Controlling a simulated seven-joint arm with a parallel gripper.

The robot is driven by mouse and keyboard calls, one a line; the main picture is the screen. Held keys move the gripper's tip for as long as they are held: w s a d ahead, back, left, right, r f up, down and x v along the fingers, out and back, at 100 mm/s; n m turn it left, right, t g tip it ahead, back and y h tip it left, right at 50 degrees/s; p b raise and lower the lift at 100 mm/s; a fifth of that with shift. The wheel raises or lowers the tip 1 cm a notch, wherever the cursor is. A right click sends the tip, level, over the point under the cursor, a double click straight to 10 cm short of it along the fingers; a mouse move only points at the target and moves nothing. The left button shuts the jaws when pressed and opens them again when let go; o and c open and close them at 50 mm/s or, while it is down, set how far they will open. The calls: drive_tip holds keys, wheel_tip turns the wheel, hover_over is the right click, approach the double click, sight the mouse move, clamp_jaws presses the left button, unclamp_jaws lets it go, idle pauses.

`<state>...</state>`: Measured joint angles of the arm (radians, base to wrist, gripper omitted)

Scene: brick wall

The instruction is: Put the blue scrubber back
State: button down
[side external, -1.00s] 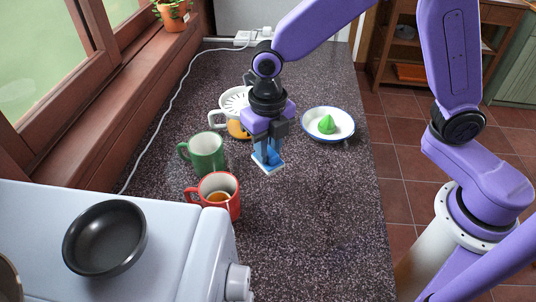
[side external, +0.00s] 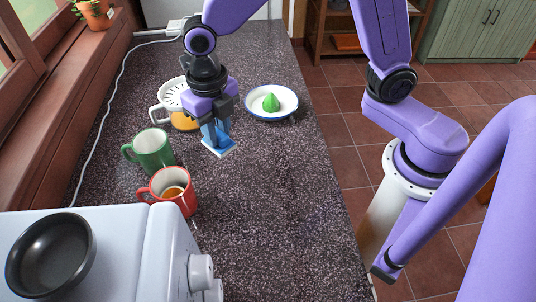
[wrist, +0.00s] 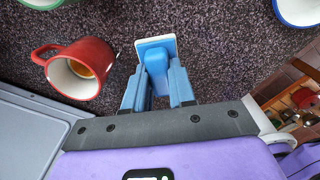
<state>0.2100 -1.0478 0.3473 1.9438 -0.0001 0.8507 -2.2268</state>
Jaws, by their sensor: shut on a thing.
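The blue scrubber (side external: 220,146) has a blue handle and a pale, flat pad edged in blue. My gripper (side external: 213,126) is shut on its handle above the dark speckled counter, and the pad is at the lower end. In the wrist view the scrubber (wrist: 155,54) sits between the fingers of my gripper (wrist: 157,84), with the pad beyond the fingertips. I cannot tell whether the pad touches the counter.
A red mug (side external: 173,190) with brown liquid and a green mug (side external: 153,150) stand left of the scrubber. A juicer (side external: 173,97) is behind it. A white bowl (side external: 258,114) holds a green item. A black bowl (side external: 50,255) is front left. The front-right counter (side external: 270,235) is clear.

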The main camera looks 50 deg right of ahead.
drive_tip(key=s+d+r+m, duration=0.2)
drive_tip(key=s+d+m, duration=0.2)
drive_tip(key=s+d, duration=0.55)
drive_tip(key=s+d+r+m, duration=0.35)
drive_tip(key=s+d, duration=0.35)
drive_tip(key=s, duration=0.6)
drive_tip(key=shift+m, duration=0.35)
drive_tip(key=w+a+f, duration=0.1)
drive_tip(key=w+f, duration=0.2)
drive_tip(key=w, duration=0.1)
drive_tip(key=w+a+f, duration=0.2)
drive_tip(key=w+f, duration=0.1)
drive_tip(key=w, duration=0.1)
drive_tip(key=w+a+f, duration=0.2)
drive_tip(key=w+f, duration=0.1)
drive_tip(key=f, duration=0.1)
drive_tip(key=shift+w+a, duration=0.15)
drive_tip(key=shift+w, duration=0.25)
drive_tip(key=shift+w+a+f, duration=0.1)
drive_tip(key=shift+w+f, duration=0.15)
drive_tip(key=shift+f, duration=1.55)
drive_tip(key=shift+f, duration=0.1)
drive_tip(key=c, duration=0.9)
unclamp_jaws()
drive_tip(key=shift+f, duration=0.1)
drive_tip(key=shift+c, duration=0.2)
